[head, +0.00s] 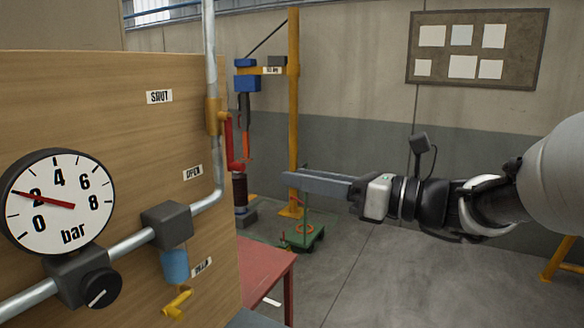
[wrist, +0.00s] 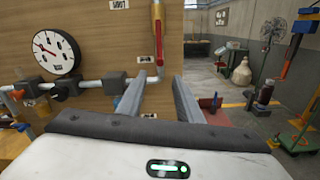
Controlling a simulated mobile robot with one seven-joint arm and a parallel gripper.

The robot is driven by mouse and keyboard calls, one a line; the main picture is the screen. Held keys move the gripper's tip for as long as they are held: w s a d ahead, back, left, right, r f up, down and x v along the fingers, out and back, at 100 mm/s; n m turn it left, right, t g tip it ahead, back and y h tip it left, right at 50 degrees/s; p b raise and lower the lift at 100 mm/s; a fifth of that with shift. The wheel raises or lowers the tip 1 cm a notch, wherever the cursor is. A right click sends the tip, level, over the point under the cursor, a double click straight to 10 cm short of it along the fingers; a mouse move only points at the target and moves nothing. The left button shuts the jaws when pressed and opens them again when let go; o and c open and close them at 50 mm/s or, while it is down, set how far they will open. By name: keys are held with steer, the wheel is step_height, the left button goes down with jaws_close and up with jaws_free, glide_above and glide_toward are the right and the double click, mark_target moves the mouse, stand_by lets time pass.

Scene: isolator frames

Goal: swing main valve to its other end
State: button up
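The main valve has a brass body (head: 214,116) on the vertical pipe of the wooden panel. Its red lever (head: 229,142) hangs down along the pipe, its lower end near the OPEN label (head: 193,173); the SHUT label (head: 159,97) is higher up. In the wrist view the red lever (wrist: 159,38) also points down, above the gap between my fingers. My gripper (head: 286,178) is right of the lever in the head view, apart from it. In the wrist view my gripper (wrist: 159,78) has its fingers spread with nothing between them.
A pressure gauge (head: 58,202), grey block (head: 167,225) and black knob (head: 101,289) sit on the lower pipe. A small yellow valve handle (head: 177,302) is below. A red table (head: 268,268) stands beside the panel.

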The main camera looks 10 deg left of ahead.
mark_target(240, 168)
steer(key=x, duration=1.4)
steer(key=shift+b, duration=0.4)
